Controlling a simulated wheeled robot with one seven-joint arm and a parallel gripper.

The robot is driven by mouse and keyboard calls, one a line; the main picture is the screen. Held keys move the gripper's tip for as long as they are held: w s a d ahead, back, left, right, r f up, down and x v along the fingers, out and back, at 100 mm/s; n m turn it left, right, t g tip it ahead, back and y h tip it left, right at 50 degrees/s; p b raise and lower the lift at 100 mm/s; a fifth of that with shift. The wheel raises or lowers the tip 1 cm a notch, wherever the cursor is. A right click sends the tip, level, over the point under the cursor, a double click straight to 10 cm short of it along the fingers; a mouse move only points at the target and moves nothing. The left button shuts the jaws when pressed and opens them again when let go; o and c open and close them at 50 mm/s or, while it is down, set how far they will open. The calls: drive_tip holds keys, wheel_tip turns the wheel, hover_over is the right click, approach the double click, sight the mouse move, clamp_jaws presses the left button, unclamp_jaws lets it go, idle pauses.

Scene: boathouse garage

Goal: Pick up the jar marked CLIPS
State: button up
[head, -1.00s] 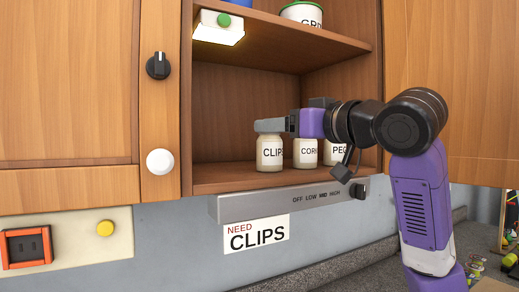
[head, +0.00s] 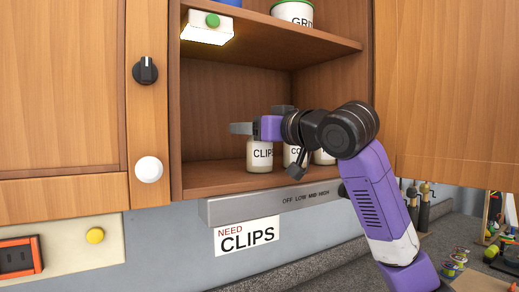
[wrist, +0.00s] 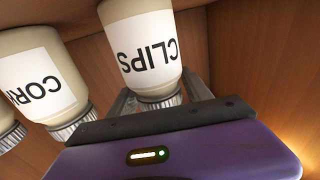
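The jar marked CLIPS (head: 259,155) stands upright on the lower shelf of the open cabinet, leftmost in a row of jars. My gripper (head: 240,128) is at its lid height in the head view and hides the lid. In the wrist view the CLIPS jar (wrist: 143,50) appears upside down. My gripper's two grey fingers lie on either side of its ribbed lid (wrist: 160,101). They look open, with no clear contact. A sign reading NEED CLIPS (head: 247,235) hangs below the shelf.
A jar marked COR (wrist: 38,80) stands close beside the CLIPS jar, and another jar (head: 323,157) stands farther right, partly hidden by my arm. An upper shelf (head: 280,38) is above. The lower shelf is clear to the left.

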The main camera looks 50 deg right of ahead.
drive_tip(key=c, duration=1.1)
clamp_jaws()
drive_tip(key=shift+r, duration=0.2)
